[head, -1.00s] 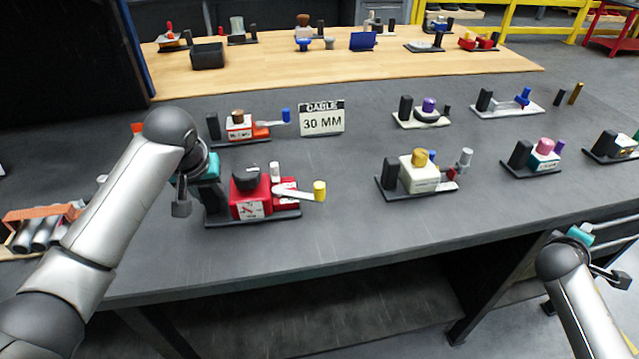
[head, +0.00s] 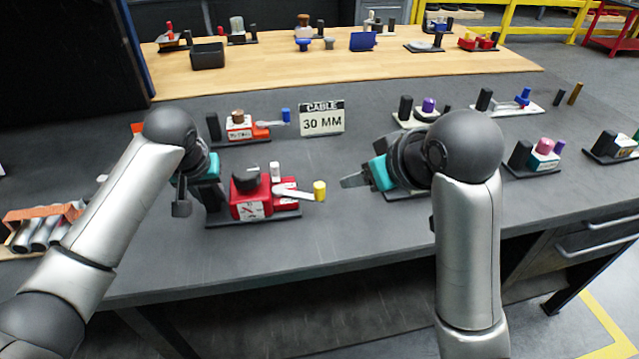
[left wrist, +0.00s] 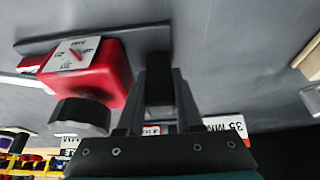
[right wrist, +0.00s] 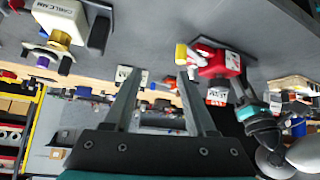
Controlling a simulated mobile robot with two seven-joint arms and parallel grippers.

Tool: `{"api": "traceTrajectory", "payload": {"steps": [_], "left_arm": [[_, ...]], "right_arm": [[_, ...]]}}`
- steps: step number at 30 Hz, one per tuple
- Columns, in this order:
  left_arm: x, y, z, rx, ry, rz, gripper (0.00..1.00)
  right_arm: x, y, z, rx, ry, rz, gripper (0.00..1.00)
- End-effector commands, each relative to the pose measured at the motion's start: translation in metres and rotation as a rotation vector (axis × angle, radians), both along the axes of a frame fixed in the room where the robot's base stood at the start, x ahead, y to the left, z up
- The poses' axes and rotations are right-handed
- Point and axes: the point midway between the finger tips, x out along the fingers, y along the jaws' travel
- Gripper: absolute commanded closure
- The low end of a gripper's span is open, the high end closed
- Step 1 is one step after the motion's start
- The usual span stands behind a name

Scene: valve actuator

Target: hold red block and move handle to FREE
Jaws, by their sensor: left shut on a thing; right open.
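The red block (head: 250,195), with a black knob and a dial label, stands on a dark base plate; it also shows in the left wrist view (left wrist: 92,75). A white lever handle (head: 297,192) with a yellow tip (head: 320,190) points right from the smaller red block beside it. The yellow tip shows in the right wrist view (right wrist: 181,54). My left gripper (left wrist: 160,78) is shut on the black upright post (left wrist: 158,88) at the base's left end, beside the red block. My right gripper (head: 348,181) is open and empty, right of the yellow tip and apart from it.
A similar unit with an orange-red body (head: 240,127) and a sign reading 30 MM (head: 322,118) stand behind. A cream unit is mostly hidden behind my right gripper. Orange-topped pipes (head: 40,228) lie at left. The bench front before the red unit is clear.

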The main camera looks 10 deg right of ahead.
Motion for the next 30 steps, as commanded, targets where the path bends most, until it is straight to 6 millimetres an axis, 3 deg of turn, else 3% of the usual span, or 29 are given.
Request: {"api": "traceTrajectory", "payload": {"steps": [3,6,21,30], "left_arm": [[-0.004,0.000,-0.007,0.003,0.018,-0.001,1.00],[-0.004,0.000,-0.007,0.003,0.018,-0.001,1.00],[-0.004,0.000,-0.007,0.004,0.018,0.000,1.00],[-0.004,0.000,-0.007,0.004,0.018,0.000,1.00]], "right_arm": [[-0.005,0.026,0.008,0.045,0.001,0.060,0.44],[-0.004,0.034,0.006,0.057,0.005,0.077,0.44],[0.049,0.051,-0.051,0.056,0.008,0.075,0.44],[0.070,0.058,-0.072,0.054,0.005,0.074,0.44]]}}
